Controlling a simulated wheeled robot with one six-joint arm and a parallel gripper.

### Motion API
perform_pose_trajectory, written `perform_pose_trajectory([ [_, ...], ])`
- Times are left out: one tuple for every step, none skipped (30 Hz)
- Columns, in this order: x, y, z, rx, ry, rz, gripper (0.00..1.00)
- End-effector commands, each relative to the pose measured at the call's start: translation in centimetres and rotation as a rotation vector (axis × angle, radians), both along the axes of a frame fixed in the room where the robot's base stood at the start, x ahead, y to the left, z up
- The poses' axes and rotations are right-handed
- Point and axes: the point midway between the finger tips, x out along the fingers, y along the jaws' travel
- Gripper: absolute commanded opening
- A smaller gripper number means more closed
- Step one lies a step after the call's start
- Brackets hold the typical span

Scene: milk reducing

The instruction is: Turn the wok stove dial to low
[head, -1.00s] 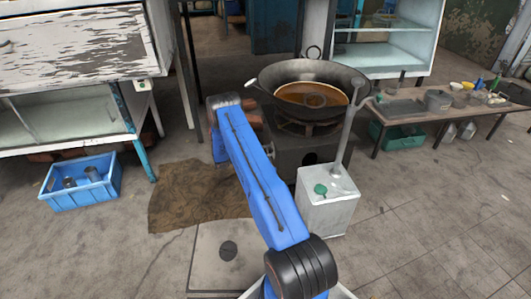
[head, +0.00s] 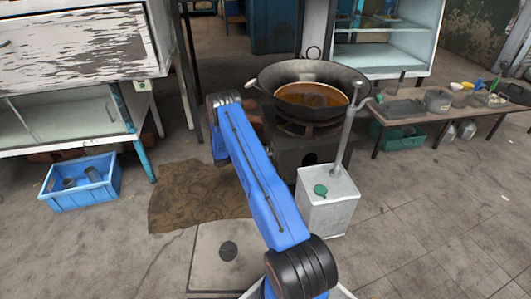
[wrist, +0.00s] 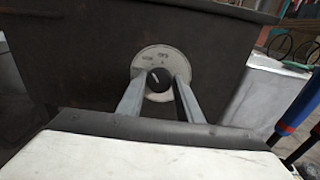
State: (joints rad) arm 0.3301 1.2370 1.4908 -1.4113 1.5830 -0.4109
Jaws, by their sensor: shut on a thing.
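The wok (head: 312,72) sits on the dark stove (head: 292,148), with brown liquid in it. In the wrist view the stove's dark front (wrist: 75,65) fills much of the picture. The stove dial (wrist: 157,80) is a dark knob on a round pale plate (wrist: 163,57) with small marks that I cannot read. A light pointer line on the knob tilts up and slightly left. My gripper (wrist: 159,86) is shut on the knob, one finger on each side. In the head view my arm hides the dial and the gripper.
A white canister (head: 328,208) with a green cap stands right of the stove. A brown mat (head: 185,198) lies on the floor to the left, near a blue crate (head: 70,195). A low table (head: 470,115) with bowls stands at the right.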

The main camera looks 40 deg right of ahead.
Motion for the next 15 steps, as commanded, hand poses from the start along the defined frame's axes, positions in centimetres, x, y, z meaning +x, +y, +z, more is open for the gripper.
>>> perform_pose_trajectory([
  [0.08,0.12,-0.01,0.006,0.01,0.002,0.1],
  [0.08,0.12,-0.01,0.011,0.016,0.001,0.1],
  [0.1,0.12,-0.01,0.013,0.021,0.001,0.1],
  [0.1,0.12,-0.02,0.017,0.025,0.002,0.1],
  [0.1,0.12,-0.02,0.018,0.029,0.002,0.1],
  [0.1,0.12,-0.02,0.02,0.032,0.002,0.1],
  [0.1,0.12,-0.02,0.022,0.034,0.001,0.1],
  [0.1,0.13,-0.02,0.023,0.034,0.001,0.1],
  [0.1,0.13,-0.02,0.023,0.035,0.001,0.1],
  [0.1,0.13,-0.02,0.023,0.036,0.001,0.1],
  [0.11,0.14,-0.03,0.023,0.036,0.001,0.1],
  [0.11,0.14,-0.03,0.023,0.036,0.001,0.1],
  [0.11,0.14,-0.03,0.023,0.036,0.001,0.1],
  [0.11,0.14,-0.03,0.023,0.035,0.002,0.1],
  [0.11,0.15,-0.03,0.023,0.035,0.002,0.1],
])
